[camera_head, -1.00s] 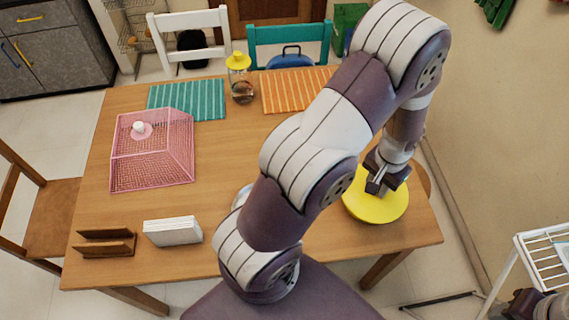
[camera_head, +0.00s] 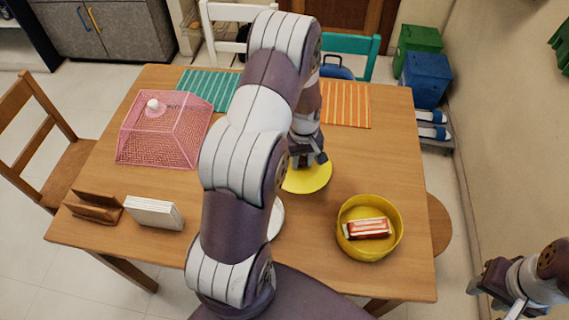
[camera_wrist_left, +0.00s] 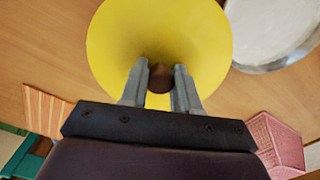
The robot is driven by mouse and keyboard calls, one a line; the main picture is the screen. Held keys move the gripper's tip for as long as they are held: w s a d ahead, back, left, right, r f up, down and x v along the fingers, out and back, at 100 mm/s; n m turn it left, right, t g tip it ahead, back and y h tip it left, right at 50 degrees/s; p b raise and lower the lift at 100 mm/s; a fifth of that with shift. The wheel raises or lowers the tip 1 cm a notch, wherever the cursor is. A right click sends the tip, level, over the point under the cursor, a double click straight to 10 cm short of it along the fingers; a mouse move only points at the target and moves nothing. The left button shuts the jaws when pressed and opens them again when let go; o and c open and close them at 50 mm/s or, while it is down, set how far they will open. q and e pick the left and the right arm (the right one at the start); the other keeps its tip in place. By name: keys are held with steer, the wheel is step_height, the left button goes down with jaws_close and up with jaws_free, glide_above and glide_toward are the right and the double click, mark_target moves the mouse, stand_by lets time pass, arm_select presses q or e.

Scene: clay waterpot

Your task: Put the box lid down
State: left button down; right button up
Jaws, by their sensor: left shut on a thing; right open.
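The yellow round lid (camera_head: 308,178) is over the middle of the wooden table, right of my left arm. My left gripper (camera_head: 311,160) is shut on its brown knob, which shows between the fingers in the left wrist view (camera_wrist_left: 159,78). Whether the lid touches the table I cannot tell. The round yellow box (camera_head: 349,243) stands uncovered to the lid's lower right, with a red and white packet (camera_head: 367,229) inside. My right gripper (camera_head: 490,285) is open and empty at the lower right, beyond the table.
A pink mesh food cover (camera_head: 165,130), a napkin holder (camera_head: 94,206) and white napkins (camera_head: 154,213) are at left. Striped teal (camera_head: 207,88) and orange (camera_head: 346,104) mats lie at the back. A pale plate (camera_head: 276,218) is partly behind my arm. Bare table lies right of the lid.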

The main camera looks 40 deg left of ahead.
arm_select(q)
steer(key=a+f, duration=0.2)
steer(key=a, duration=0.1)
steer(key=w+a+f, duration=0.1)
steer(key=a, duration=0.1)
steer(key=shift+a+f, duration=0.15)
step_height(320, 180, down, 4)
steer(key=shift+s+a+r+p, duration=0.1)
steer(key=shift+s+r+p, duration=0.1)
steer(key=shift+p, duration=0.35)
steer(key=shift+w+f, duration=0.2)
steer(key=shift+f, duration=0.15)
steer(key=shift+s, duration=0.1)
steer(key=shift+f, duration=0.15)
steer(key=c, duration=0.8)
jaws_free()
